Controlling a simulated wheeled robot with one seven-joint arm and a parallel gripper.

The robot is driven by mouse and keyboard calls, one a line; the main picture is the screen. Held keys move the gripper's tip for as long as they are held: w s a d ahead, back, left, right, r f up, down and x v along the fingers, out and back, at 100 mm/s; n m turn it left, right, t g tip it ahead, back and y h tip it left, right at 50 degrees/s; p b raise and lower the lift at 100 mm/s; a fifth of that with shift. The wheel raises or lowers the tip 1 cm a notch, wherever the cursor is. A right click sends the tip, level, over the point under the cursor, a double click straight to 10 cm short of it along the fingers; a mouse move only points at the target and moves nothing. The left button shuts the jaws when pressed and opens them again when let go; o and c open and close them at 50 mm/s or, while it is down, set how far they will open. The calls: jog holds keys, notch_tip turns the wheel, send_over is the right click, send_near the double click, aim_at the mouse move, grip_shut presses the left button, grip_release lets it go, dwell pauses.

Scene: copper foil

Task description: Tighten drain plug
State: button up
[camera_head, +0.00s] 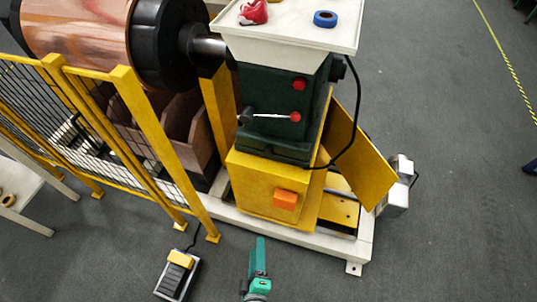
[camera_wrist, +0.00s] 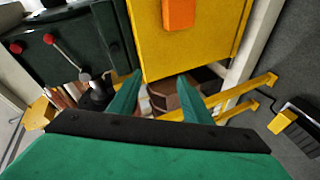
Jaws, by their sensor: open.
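I cannot pick out a drain plug with certainty in either view. The machine has a dark green housing (camera_head: 280,140) above a yellow base (camera_head: 262,180) with an orange block (camera_head: 285,199) on its front. A lever (camera_head: 272,116) with a red ball end is on the green housing. My gripper (camera_head: 261,242) is in front of the yellow base, low in the head view. In the wrist view my gripper (camera_wrist: 160,80) shows two green fingers apart with nothing between them. The orange block also shows in the wrist view (camera_wrist: 179,14), beyond the fingers.
A yellow mesh fence (camera_head: 125,85) stands to the left, before a large copper roll (camera_head: 85,40). A foot pedal (camera_head: 178,275) with a cable lies on the floor. The white frame (camera_head: 300,238) runs along the machine's foot. Open grey floor lies to the right.

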jog(key=w+f+n+h, duration=0.1)
jog(key=w+f+n, duration=0.1)
jog(key=w+n, duration=0.4)
jog(key=n+t+h, duration=0.3)
jog(key=n+h, duration=0.2)
jog(key=n, duration=0.3)
send_near(269, 151)
jog(key=x, duration=0.8)
jog(key=shift+w, duration=0.1)
jog(key=c, duration=1.1)
